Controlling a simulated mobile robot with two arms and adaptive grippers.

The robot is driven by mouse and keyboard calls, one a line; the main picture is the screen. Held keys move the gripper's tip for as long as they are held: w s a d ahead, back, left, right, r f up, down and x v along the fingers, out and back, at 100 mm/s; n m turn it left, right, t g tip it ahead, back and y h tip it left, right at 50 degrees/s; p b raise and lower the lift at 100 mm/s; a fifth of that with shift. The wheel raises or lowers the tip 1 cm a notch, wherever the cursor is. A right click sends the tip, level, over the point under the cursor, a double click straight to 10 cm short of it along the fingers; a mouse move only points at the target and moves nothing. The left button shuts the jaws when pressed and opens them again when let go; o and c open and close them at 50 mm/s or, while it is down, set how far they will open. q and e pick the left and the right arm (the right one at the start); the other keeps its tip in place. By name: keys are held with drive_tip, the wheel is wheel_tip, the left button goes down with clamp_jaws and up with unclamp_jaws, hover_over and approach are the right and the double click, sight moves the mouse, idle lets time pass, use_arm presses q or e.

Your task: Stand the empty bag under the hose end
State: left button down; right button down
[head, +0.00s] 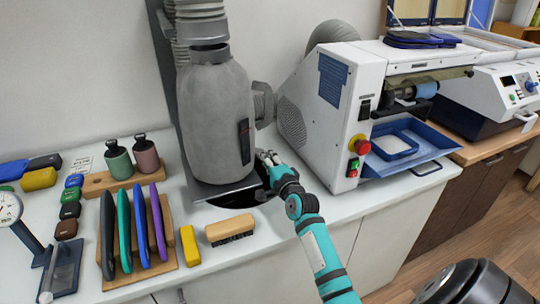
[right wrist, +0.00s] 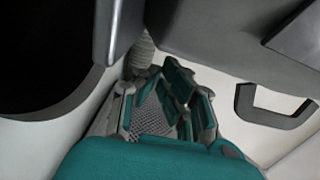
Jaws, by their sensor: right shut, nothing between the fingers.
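A grey, rounded bag (head: 213,125) stands upright on a thin metal plate (head: 228,190) at the back of the table, in the head view. Its narrow neck meets the collar of the ribbed grey hose end (head: 205,30) directly above; I cannot tell whether they are joined. A dark strip shows on the bag's right side. My right gripper (head: 266,158) is shut and empty beside the bag's lower right side. The right wrist view shows its fingers (right wrist: 165,95) close up, below a grey surface. Contact with the bag cannot be told. My left gripper is out of view.
A dark opening (head: 255,194) lies in the tabletop below the plate. A white machine (head: 335,110) stands close on the right. A brush (head: 230,230), a yellow block (head: 190,246) and a rack of coloured insoles (head: 108,280) occupy the front left.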

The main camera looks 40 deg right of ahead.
drive_tip(key=shift+s+a+p, duration=0.2)
drive_tip(key=shift+a+p, duration=0.6)
drive_tip(key=shift+a, duration=0.4)
drive_tip(key=shift+w+d, duration=0.1)
